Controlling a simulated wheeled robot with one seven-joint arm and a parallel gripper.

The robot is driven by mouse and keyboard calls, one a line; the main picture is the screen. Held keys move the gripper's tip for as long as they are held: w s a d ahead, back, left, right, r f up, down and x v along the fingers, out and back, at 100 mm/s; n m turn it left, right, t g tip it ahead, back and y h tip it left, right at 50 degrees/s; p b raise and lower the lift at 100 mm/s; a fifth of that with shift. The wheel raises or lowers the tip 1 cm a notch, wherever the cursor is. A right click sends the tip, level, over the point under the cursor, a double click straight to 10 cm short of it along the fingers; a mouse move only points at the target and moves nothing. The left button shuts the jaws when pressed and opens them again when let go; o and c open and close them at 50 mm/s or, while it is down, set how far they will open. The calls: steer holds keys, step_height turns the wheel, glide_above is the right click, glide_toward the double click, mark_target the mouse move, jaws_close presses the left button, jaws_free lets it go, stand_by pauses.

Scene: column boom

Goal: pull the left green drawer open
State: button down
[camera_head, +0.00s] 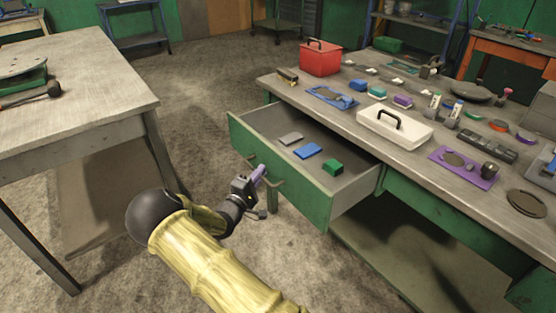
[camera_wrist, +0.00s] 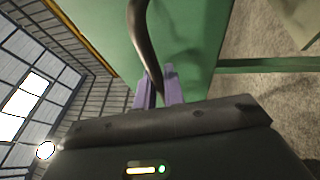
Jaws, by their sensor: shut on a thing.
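The left green drawer (camera_head: 290,180) is pulled well out from under the workbench. Inside it lie a grey block (camera_head: 291,138), a blue block (camera_head: 307,151) and a green block (camera_head: 333,167). My gripper (camera_head: 260,172) is at the drawer's front. In the wrist view, its purple fingers (camera_wrist: 159,88) are shut on the dark curved handle (camera_wrist: 142,40), with the green drawer front (camera_wrist: 185,35) behind it. In the head view, part of the handle is hidden by the fingers.
The workbench top (camera_head: 335,110) carries a red toolbox (camera_head: 320,58), a white box with a black handle (camera_head: 396,127), a purple tray (camera_head: 463,166) and other small items. Another table (camera_head: 80,70) stands at the left. Bare floor (camera_head: 205,95) lies between them.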

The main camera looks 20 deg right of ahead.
steer(key=s+a+p, duration=0.1)
steer(key=s+a, duration=0.1)
steer(key=a, duration=0.7)
steer(key=shift+s+a+p, duration=0.25)
steer(key=shift+s+p, duration=0.1)
steer(key=shift+f, duration=0.1)
steer(key=c, duration=1.5)
jaws_free()
steer(key=shift+w, duration=0.1)
steer(key=p+v, duration=0.1)
steer(key=v, duration=1.6)
steer(key=shift+a, duration=0.15)
